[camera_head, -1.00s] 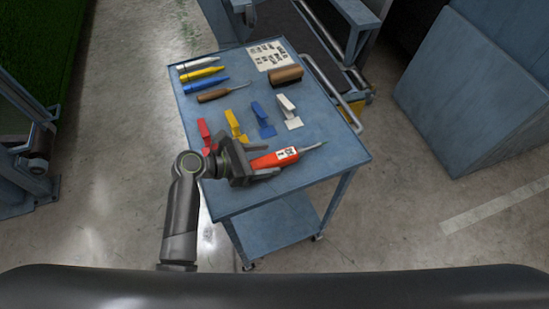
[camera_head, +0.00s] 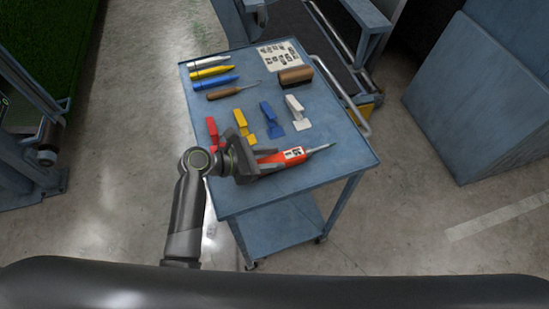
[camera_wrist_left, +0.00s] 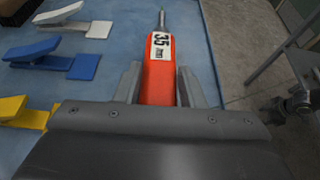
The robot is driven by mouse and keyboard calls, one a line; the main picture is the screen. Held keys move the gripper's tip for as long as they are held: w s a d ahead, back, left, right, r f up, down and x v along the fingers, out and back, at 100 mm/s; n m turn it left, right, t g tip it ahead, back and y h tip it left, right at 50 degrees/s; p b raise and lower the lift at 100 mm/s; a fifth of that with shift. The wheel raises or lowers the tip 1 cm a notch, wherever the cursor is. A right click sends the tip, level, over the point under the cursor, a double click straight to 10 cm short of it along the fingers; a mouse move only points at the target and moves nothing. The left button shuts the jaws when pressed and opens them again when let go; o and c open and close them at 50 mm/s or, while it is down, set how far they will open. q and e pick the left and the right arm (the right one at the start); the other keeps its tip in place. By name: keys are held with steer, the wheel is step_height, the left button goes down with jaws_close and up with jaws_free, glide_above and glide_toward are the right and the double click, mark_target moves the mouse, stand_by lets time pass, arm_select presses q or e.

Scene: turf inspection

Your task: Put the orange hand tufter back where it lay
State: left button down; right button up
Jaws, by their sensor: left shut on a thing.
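The orange hand tufter (camera_head: 291,156) has a white label and a thin metal tip that points right in the head view. My left gripper (camera_head: 262,161) is shut on its body, near the front edge of the blue cart top (camera_head: 325,165). In the left wrist view the tufter (camera_wrist_left: 159,77) lies between the two fingers of my left gripper (camera_wrist_left: 159,88), its tip pointing away. Its rear end is hidden by my gripper. I cannot tell whether the tufter touches the cart top. My right gripper is not in view.
Behind the tufter stand red (camera_head: 212,131), yellow (camera_head: 243,126), blue (camera_head: 271,119) and white (camera_head: 297,112) clip-like tools. Farther back lie several marker-like sticks, a wooden-handled awl (camera_head: 233,89), a brown block (camera_head: 295,76) and a printed sheet (camera_head: 278,54). The cart's right front corner is clear.

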arm_select(q)
step_height(320, 180, up, 9)
steer(key=shift+f, duration=0.15)
steer(key=b, duration=0.3)
steer(key=shift+s+a+r, duration=0.15)
steer(key=shift+r, duration=0.1)
steer(key=f+b, duration=0.1)
steer(key=f, duration=0.1)
steer(key=f+b, duration=0.1)
steer(key=f, duration=0.1)
steer(key=shift+s+f, duration=0.2)
steer(key=shift+f, duration=2.5)
steer(key=c, duration=0.9)
jaws_free()
steer(key=shift+f, duration=0.15)
steer(key=v, duration=1.2)
steer(key=shift+a, duration=0.1)
